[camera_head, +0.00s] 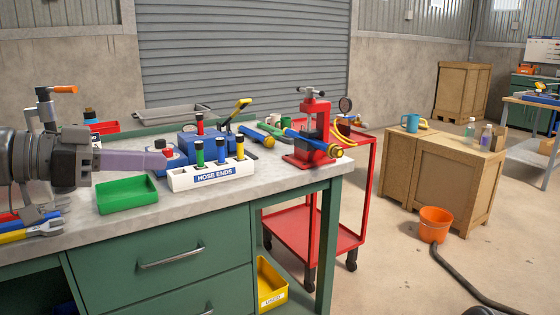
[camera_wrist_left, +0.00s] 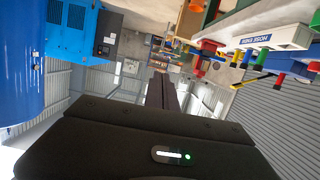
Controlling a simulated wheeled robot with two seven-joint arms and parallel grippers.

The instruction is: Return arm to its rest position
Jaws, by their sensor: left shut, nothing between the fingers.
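My left arm comes in from the left in the head view, above the workbench (camera_head: 262,187). Its gripper (camera_head: 164,159) is shut and empty, with its long fingers pointing right, in front of the far part of the bench. In the left wrist view the dark shut fingers (camera_wrist_left: 163,92) stretch away from the wrist with nothing between them. The fingertips overlap a red-and-blue item in the head view; I cannot tell if they touch it. My right gripper is not in view.
Near the fingers are a green tray (camera_head: 127,195), the white "HOSE ENDS" block (camera_head: 212,176) with several coloured fittings, and a red press (camera_head: 313,135). A red cart (camera_head: 366,180) stands right of the bench. Floor beyond holds an orange bucket (camera_head: 435,224).

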